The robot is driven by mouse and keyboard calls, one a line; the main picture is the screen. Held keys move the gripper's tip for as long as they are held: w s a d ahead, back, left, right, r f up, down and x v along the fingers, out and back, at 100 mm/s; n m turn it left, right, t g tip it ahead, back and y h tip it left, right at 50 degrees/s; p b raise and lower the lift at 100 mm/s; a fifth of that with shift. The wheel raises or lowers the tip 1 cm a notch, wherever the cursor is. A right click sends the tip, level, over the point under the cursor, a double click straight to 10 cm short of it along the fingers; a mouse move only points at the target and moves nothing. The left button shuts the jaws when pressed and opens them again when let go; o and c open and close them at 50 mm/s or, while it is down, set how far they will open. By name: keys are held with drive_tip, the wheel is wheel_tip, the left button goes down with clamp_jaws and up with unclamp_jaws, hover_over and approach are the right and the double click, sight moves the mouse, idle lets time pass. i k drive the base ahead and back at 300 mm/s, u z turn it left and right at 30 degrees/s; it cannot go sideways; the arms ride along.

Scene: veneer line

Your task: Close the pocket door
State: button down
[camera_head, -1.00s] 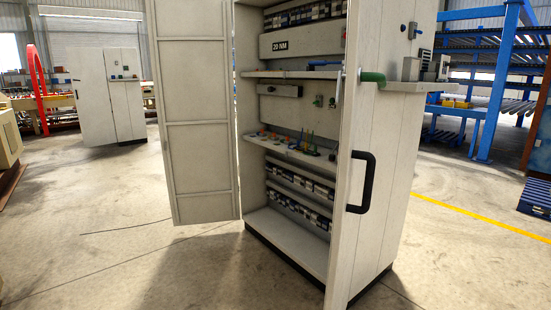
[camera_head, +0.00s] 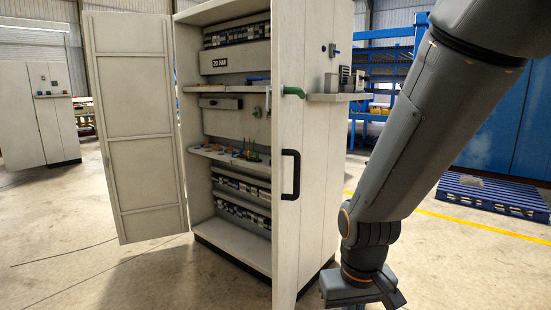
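A tall pale grey cabinet (camera_head: 229,243) stands open at the centre left. Its left door leaf (camera_head: 140,130) is swung wide out. Its right door panel (camera_head: 287,235) stands at the opening's right edge, with a black bar handle (camera_head: 291,175) on its face. Which leaf is the pocket door I cannot tell for certain. My gripper (camera_head: 362,300) is at the bottom edge, right of the cabinet and apart from the handle in the picture. Its fingertips are cut off, so its opening is hidden.
Shelves inside hold several small parts. A green lever (camera_head: 292,91) and a side ledge (camera_head: 338,97) stick out at the cabinet's right. A blue pallet (camera_head: 490,195) lies at right. Floor is clear at front left.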

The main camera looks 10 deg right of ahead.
sight(288, 16)
drive_tip(key=z, duration=0.05)
drive_tip(key=k, duration=0.5)
drive_tip(key=z, duration=0.7)
drive_tip(key=i, duration=0.75)
drive_tip(key=u, duration=1.05)
